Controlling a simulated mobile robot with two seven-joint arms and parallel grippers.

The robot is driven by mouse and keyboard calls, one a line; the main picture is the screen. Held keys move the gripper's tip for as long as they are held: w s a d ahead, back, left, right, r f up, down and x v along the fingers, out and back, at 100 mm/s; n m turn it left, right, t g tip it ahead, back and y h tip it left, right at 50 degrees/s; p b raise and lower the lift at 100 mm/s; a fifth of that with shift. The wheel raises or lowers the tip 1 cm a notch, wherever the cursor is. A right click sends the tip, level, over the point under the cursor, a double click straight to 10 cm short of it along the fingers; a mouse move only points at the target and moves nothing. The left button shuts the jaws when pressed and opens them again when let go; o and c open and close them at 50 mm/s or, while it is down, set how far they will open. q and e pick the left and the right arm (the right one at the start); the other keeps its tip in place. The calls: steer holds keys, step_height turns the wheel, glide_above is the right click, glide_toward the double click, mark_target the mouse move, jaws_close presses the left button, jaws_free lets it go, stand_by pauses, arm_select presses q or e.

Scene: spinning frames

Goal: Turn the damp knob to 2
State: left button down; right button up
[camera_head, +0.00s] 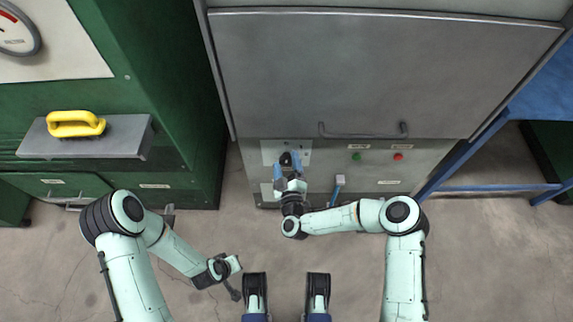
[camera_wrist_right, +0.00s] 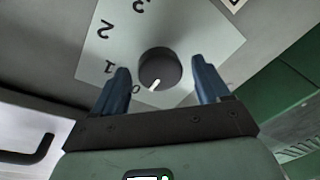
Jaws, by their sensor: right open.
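The damp knob (camera_wrist_right: 160,68) is a round black dial on a pale plate (camera_wrist_right: 115,40) with the numbers 0, 1, 2 and 3. In the right wrist view its white pointer mark points at the 0. In the head view the knob (camera_head: 286,159) shows small on the grey machine's front panel. My right gripper (camera_wrist_right: 163,85) is open, with its blue fingers on either side of the knob; I cannot tell whether they touch it. It also shows in the head view (camera_head: 287,165). My left gripper (camera_head: 236,276) hangs over the floor at lower left, its fingers too small to judge.
The grey panel carries a green button (camera_head: 356,157), a red button (camera_head: 398,157) and a small switch box (camera_head: 340,181). A handle (camera_head: 362,134) juts out above. A green cabinet with a shelf (camera_head: 100,138) and yellow-handled tool (camera_head: 75,124) stands left. A blue frame (camera_head: 490,187) stands right.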

steer(key=c, duration=1)
steer(key=shift+c, duration=0.2)
